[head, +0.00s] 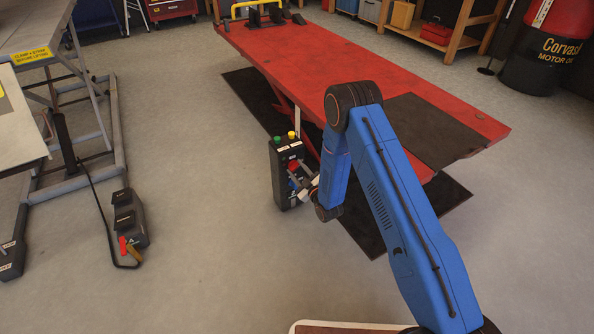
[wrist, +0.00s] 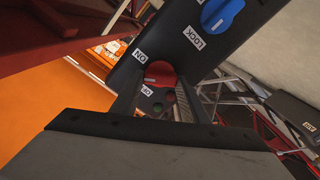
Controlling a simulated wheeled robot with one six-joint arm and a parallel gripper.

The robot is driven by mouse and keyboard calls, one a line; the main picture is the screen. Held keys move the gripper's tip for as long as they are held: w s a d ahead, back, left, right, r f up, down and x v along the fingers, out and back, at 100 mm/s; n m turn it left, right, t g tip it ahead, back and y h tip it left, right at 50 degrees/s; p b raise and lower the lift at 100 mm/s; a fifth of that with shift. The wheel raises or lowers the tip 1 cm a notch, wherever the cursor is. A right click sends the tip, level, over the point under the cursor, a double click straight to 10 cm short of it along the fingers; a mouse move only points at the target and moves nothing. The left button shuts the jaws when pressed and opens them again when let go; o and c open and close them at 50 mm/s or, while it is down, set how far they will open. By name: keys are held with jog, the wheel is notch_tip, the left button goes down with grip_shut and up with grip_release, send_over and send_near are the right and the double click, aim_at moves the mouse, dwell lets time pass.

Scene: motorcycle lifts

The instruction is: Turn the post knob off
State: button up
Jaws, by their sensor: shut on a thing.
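The black control post (head: 280,180) stands beside the red lift table, with a green and a yellow button on top. Its red knob (wrist: 158,70) sits between white ON and OFF labels in the wrist view. A blue knob (wrist: 222,14) with a LOCK label is on the same face. My gripper (wrist: 157,84) is shut on the red knob, one finger on each side of it. In the head view my gripper (head: 304,182) reaches the post's face from the right. The fingers hide part of the post there, and the knob's pointing direction is hard to tell.
The red lift table (head: 330,70) stands behind the post over a dark mat. A grey lift frame (head: 112,130) and a black pedal box (head: 130,218) are at the left. The floor between the pedal box and the post is clear.

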jog(key=n, duration=0.5)
jog(key=shift+a+n, duration=0.1)
jog(key=shift+n, duration=0.2)
jog(key=n, duration=0.5)
jog(key=shift+s+f, duration=0.1)
jog(key=shift+f, duration=0.05)
jog(key=shift+n, duration=0.4)
jog(key=o, duration=1.1)
jog(key=shift+c, duration=0.2)
jog(key=v, duration=1.7)
